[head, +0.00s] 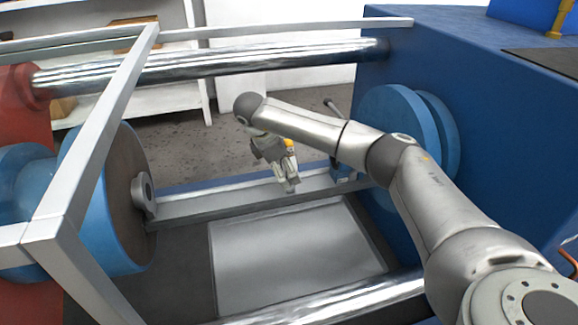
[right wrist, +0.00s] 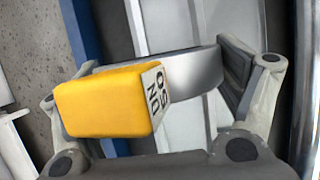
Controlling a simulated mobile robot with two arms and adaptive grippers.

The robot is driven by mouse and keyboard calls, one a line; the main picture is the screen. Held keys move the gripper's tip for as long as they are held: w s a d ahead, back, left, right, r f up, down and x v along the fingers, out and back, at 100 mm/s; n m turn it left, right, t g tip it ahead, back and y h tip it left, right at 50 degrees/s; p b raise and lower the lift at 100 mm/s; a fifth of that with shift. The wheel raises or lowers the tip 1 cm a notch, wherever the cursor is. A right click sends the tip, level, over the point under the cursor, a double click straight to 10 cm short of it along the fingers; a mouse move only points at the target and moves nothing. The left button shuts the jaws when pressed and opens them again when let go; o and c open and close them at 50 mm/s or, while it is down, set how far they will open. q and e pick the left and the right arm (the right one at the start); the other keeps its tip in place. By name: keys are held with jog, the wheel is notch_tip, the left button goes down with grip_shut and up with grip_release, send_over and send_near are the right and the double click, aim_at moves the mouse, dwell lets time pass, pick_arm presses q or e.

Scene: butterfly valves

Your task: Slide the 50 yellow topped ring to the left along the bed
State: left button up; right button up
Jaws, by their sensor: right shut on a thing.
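The yellow topped ring has a yellow block (right wrist: 105,100) with a white label reading DN 50 and a grey metal band (right wrist: 190,75). In the head view only its small yellow top (head: 291,144) shows, and my gripper hides most of the rest. My right gripper (head: 286,178) reaches down over the bed and is shut on the ring. In the right wrist view the gripper's fingers (right wrist: 155,105) lie on either side of it. The bed (head: 240,203) is a long grey rail between the two blue flanges. My left gripper is not in view.
A blue flange with a brown face (head: 125,190) stands at the left, with a small grey round part (head: 143,195) at its face. Blue discs (head: 395,125) stand at the right, partly behind my arm. Shiny bars (head: 210,65) cross behind and in front. A grey frame (head: 100,120) stands at left.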

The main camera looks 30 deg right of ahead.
jog(key=shift+w+a, duration=0.15)
jog(key=shift+a, duration=0.4)
jog(key=shift+w+a, duration=0.15)
jog(key=shift+a, duration=0.35)
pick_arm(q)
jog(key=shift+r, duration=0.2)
pick_arm(e)
jog(key=shift+w+a, duration=0.15)
jog(key=shift+a, duration=0.25)
jog(key=shift+a, duration=0.15)
jog(key=shift+w+a, duration=0.1)
jog(key=shift+a, duration=0.05)
jog(key=shift+w+a, duration=0.25)
jog(key=shift+a, duration=0.55)
jog(key=shift+w+a, duration=0.2)
jog(key=shift+a, duration=0.35)
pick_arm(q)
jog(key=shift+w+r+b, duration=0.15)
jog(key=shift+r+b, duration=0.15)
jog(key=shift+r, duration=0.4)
pick_arm(e)
jog(key=shift+w+a, duration=0.2)
jog(key=shift+a, duration=0.45)
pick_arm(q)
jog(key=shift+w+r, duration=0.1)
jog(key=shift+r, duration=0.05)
pick_arm(e)
jog(key=shift+a, duration=0.1)
